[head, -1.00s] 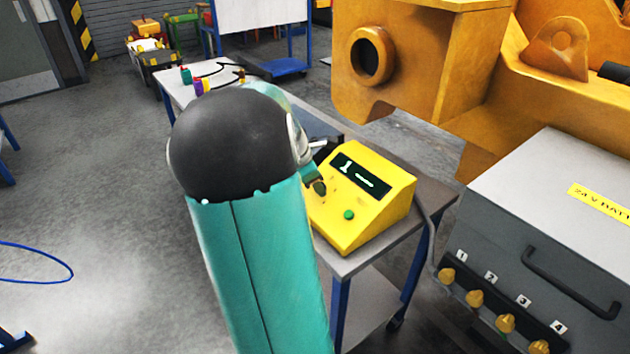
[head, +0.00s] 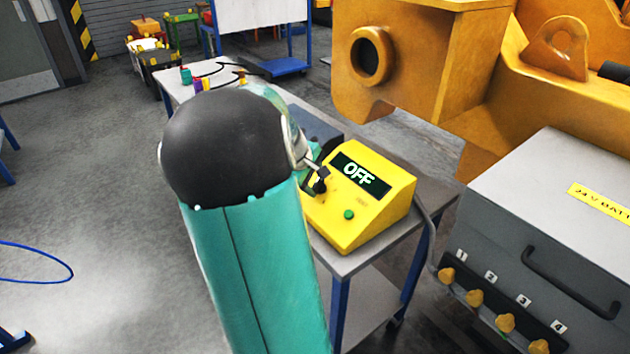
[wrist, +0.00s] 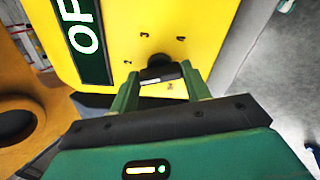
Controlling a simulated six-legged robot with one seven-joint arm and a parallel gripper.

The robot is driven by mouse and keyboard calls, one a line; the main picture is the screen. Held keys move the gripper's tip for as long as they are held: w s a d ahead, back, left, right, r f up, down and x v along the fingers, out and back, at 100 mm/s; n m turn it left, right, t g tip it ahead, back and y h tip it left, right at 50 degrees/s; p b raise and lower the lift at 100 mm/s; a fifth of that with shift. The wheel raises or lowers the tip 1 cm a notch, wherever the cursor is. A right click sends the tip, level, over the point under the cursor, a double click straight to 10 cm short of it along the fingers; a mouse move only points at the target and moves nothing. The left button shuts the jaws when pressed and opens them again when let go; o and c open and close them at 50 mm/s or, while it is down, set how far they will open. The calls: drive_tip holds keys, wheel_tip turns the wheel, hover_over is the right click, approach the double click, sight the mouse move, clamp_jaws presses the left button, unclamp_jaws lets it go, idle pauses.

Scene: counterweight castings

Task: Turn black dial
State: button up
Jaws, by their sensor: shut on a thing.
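A yellow box (head: 342,222) with a dark display (head: 360,175) stands on the cart, and the display reads "OFF". The black dial (wrist: 160,74) is on the box's sloped face, with small marks around it in the wrist view. My gripper (wrist: 159,79) is shut on the dial, one finger on each side of it. In the head view my gripper (head: 320,184) reaches the box's left side, and my arm partly hides that side. A green button (head: 348,214) is on the face, to the right of the dial in the head view.
The grey-topped cart (head: 341,263) carries the box; coloured items lie at its far end. A grey battery cabinet (head: 545,200) with several yellow knobs stands at right. A large orange machine (head: 420,60) is behind. Open floor (head: 90,190) lies at left.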

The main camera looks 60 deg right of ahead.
drive_tip(key=shift+m, duration=1.7)
drive_tip(key=o, duration=1)
drive_tip(key=shift+r, duration=0.1)
drive_tip(key=v, duration=1.3)
drive_tip(key=shift+a+r, duration=0.2)
drive_tip(key=shift+a, duration=0.15)
drive_tip(key=shift+w, duration=0.15)
